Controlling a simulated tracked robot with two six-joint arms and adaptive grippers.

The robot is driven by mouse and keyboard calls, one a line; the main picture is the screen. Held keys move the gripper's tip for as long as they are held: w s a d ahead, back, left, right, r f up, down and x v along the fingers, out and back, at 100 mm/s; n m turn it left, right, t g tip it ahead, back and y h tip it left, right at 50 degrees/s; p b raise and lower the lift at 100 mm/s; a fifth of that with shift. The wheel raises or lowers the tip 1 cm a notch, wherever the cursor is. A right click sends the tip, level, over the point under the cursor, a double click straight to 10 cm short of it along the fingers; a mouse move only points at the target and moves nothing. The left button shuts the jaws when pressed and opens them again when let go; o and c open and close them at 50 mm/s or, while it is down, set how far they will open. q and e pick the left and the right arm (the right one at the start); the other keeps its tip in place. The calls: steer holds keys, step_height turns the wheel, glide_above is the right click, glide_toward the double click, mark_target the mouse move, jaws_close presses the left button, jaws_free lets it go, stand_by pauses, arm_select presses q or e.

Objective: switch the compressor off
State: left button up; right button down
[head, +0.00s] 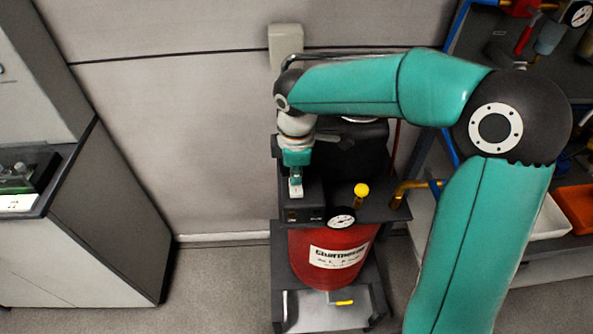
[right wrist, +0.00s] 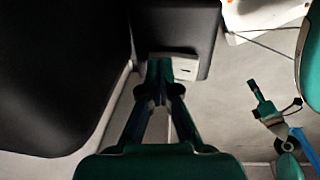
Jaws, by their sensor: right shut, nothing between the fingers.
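The compressor has a red tank (head: 330,257) with a white label, under a dark top plate. A dark box (head: 303,213) sits at the left of that plate, beside a round gauge (head: 341,217) and a yellow knob (head: 361,190). My right gripper (head: 296,188) points down at this box, its fingers shut and empty. In the right wrist view my right fingertips (right wrist: 160,68) are beside a pale plate (right wrist: 184,68) with a small dark mark, on a dark block. I cannot tell whether they touch it, nor the switch position. My left gripper is not in the head view.
A pale box (head: 285,42) is on the wall behind. A grey cabinet (head: 85,225) stands at the left, with bare floor between. At the right, shelves hold a white tray (head: 545,220) and an orange bin (head: 578,207). A brass pipe (head: 410,186) sticks out rightwards from the compressor.

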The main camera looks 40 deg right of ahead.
mark_target(296, 186)
steer(key=shift+s, duration=0.15)
steer(key=shift+s+a+r, duration=0.15)
steer(key=shift+s+a, duration=0.25)
steer(key=shift+s, duration=0.15)
steer(key=shift+r, duration=0.1)
steer(key=r+p, duration=0.4)
steer(key=shift+w+d+r, duration=0.1)
steer(key=shift+w, duration=0.15)
step_height(296, 186, up, 9)
steer(key=w, duration=0.1)
steer(key=shift+d+r+b, duration=0.2)
steer(key=shift+d+b, duration=0.2)
steer(key=shift+b, duration=0.05)
